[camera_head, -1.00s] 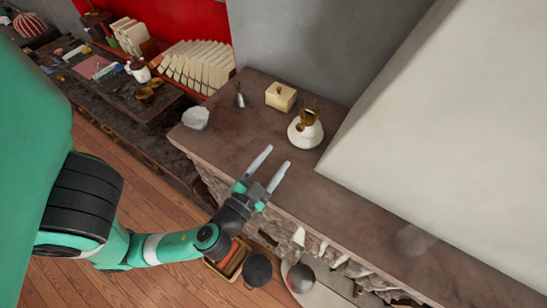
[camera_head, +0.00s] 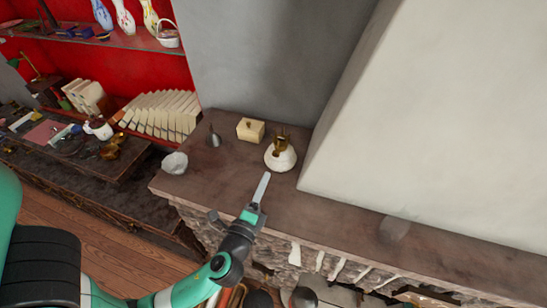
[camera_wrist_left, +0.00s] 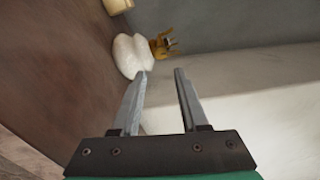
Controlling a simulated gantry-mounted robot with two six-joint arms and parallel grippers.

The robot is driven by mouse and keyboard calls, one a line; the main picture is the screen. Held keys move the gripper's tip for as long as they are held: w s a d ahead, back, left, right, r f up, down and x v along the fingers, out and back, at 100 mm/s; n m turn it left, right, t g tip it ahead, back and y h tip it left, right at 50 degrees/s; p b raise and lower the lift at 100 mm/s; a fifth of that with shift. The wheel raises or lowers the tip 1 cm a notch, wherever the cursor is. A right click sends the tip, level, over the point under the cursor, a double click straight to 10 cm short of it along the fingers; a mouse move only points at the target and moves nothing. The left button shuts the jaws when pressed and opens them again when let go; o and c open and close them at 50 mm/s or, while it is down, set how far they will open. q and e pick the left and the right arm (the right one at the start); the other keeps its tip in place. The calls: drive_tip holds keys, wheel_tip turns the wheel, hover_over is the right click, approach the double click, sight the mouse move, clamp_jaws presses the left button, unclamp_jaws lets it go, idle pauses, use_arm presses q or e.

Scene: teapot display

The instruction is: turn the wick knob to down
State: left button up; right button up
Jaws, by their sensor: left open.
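A small oil lamp with a round white body (camera_head: 280,162) and a brass top (camera_head: 282,144) stands on the brown stone mantel (camera_head: 330,208). In the left wrist view the white body (camera_wrist_left: 128,54) and the brass top (camera_wrist_left: 163,46) lie beyond my fingertips. The wick knob is too small to make out. My left gripper (camera_head: 265,178) is open and empty, in front of the lamp and apart from it. Its fingers overlap in the head view and show spread in the left wrist view (camera_wrist_left: 161,73). My right gripper is out of view.
A cream box (camera_head: 250,130), a small grey bell-shaped thing (camera_head: 213,139) and a pale rock (camera_head: 175,163) stand left of the lamp. A large pale sloping wall (camera_head: 420,120) rises close on its right. The mantel's front stretch is clear.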

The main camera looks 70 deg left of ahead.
sight(275, 155)
use_arm(q)
drive_tip(key=p+x, duration=0.1)
drive_tip(key=x, duration=0.9)
drive_tip(key=shift+w+a+p, duration=0.2)
drive_tip(key=shift+a+p, duration=0.05)
drive_tip(key=shift+p, duration=0.05)
clamp_jaws()
